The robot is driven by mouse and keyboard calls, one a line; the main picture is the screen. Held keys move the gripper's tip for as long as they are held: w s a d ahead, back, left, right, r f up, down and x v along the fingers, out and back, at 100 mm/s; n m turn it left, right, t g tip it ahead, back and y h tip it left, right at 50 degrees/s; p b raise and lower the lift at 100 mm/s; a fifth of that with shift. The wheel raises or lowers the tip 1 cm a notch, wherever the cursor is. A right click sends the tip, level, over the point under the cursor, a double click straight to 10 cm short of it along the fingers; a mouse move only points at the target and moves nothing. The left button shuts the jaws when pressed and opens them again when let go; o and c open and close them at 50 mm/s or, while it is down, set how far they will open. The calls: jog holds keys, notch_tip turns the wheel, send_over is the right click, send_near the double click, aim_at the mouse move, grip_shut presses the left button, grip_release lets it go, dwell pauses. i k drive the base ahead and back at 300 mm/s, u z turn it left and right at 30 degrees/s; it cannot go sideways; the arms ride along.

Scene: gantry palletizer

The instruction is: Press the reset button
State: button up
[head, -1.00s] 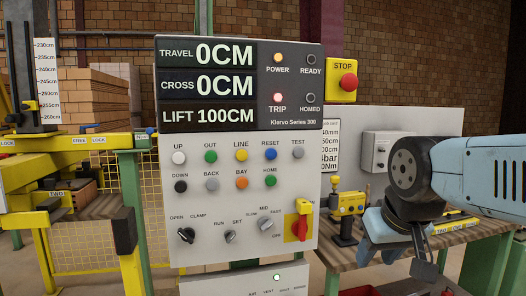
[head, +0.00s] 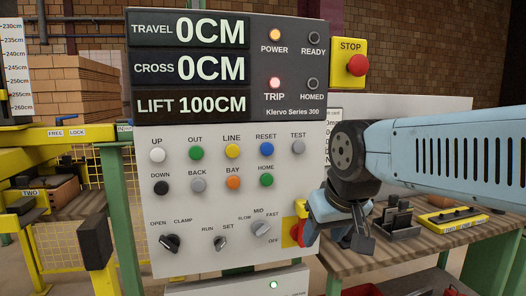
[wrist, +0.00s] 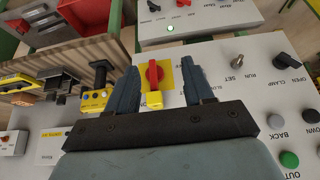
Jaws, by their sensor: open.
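The blue reset button (head: 266,154) is in the top button row of the grey control panel (head: 200,255), under its RESET label. Line and test buttons flank it. My gripper (head: 352,243) is right of and below it in the head view, apart from it, in front of the panel's lower right edge. In the wrist view, my gripper (wrist: 162,85) is open and empty, its two fingers spread apart. The red rotary switch on its yellow plate (wrist: 154,75) shows between them. The reset button does not show in the wrist view.
A red stop button (head: 357,65) on a yellow box is at the panel's upper right. The trip lamp (head: 275,83) is lit red. A workbench (head: 440,255) with a tray and tools stands at right. Yellow machinery (head: 60,150) is at left.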

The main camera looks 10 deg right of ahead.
aim_at(266, 149)
jog(key=z, duration=0.25)
jog(key=k, duration=1.4)
jog(key=u, duration=0.3)
jog(key=i, duration=1)
jog(key=z, duration=0.05)
